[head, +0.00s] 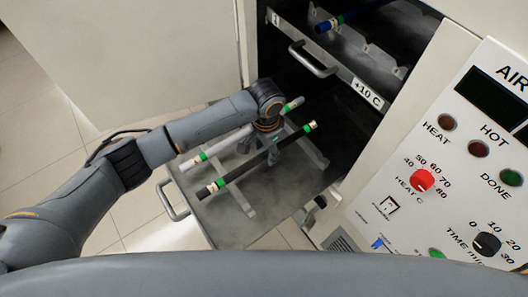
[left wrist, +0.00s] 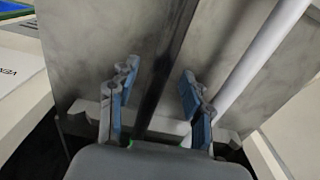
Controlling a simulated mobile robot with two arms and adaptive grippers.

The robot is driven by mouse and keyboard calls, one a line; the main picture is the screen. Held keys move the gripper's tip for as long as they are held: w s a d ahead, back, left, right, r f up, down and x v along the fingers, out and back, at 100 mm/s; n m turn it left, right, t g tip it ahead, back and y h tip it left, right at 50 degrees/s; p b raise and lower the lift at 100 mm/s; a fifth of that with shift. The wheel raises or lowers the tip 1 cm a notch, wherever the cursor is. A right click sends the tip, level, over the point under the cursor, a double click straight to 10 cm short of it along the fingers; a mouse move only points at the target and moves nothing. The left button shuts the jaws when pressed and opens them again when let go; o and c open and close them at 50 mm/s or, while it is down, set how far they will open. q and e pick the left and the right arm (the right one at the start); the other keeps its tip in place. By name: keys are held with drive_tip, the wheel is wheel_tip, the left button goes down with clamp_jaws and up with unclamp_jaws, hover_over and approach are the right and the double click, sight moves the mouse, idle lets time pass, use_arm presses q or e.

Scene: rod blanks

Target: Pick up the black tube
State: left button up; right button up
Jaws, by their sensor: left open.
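The white tube (left wrist: 258,55) passes outside the right finger. My right gripper is not in view.
An upper drawer (head: 352,67) with a handle, marked +10 C, holds a blue tube (head: 340,19) above the tray. The oven control panel (head: 450,160) stands at the right. The tray's front handle (head: 172,203) sticks out at the left over the tiled floor.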

use_arm(q)
drive_tip(key=shift+f, duration=0.45)
clamp_jaws()
drive_tip(key=shift+r, duration=0.15)
